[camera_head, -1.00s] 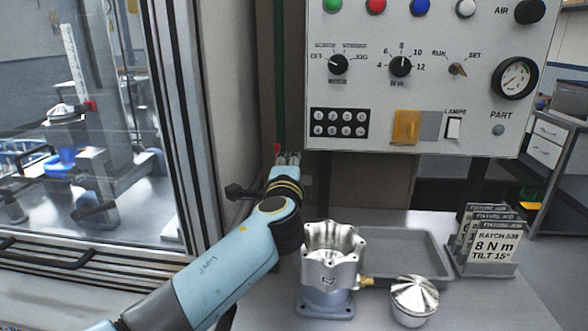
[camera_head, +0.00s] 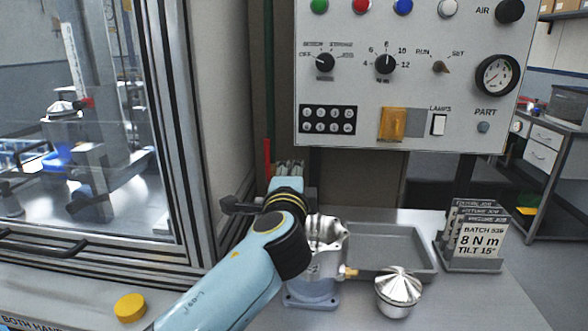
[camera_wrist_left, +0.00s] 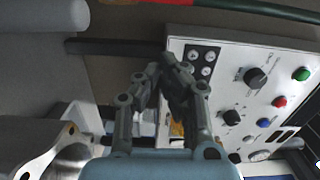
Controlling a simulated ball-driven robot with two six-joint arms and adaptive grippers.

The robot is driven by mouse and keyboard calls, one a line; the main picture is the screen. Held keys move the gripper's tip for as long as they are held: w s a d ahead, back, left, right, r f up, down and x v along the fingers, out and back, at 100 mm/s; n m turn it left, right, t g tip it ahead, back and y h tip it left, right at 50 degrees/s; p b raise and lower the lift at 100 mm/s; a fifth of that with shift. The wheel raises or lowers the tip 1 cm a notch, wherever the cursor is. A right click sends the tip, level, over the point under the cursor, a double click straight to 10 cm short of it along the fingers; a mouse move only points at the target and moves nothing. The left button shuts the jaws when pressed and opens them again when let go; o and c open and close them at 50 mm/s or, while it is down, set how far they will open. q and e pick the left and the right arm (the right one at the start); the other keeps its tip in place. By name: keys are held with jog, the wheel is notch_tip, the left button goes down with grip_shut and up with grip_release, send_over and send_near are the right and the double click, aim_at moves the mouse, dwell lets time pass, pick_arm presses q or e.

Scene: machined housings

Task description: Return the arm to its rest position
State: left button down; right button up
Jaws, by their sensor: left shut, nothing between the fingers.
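My left arm reaches in from the lower left in the head view. Its gripper (camera_head: 287,170) is at the arm's far end, beside the panel's lower left corner, small and partly hidden by the wrist. In the left wrist view the gripper's fingers (camera_wrist_left: 168,72) come together with nothing between them, in front of the control panel (camera_wrist_left: 245,85). A metal housing (camera_head: 330,235) stands on a grey base behind my forearm, partly covered by it. My right gripper is not in view.
The control panel (camera_head: 410,100) hangs above the bench. A domed metal lid (camera_head: 399,290), an empty grey tray (camera_head: 425,255) and a sign holder (camera_head: 478,240) stand right of the housing. A glazed cabinet with a metal frame (camera_head: 175,120) is at left. A yellow button (camera_head: 130,307) sits lower left.

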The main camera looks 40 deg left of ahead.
pick_arm(q)
jog(key=shift+d+b+v, duration=0.2)
jog(key=shift+b+v, duration=0.15)
jog(key=shift+v, duration=1.7)
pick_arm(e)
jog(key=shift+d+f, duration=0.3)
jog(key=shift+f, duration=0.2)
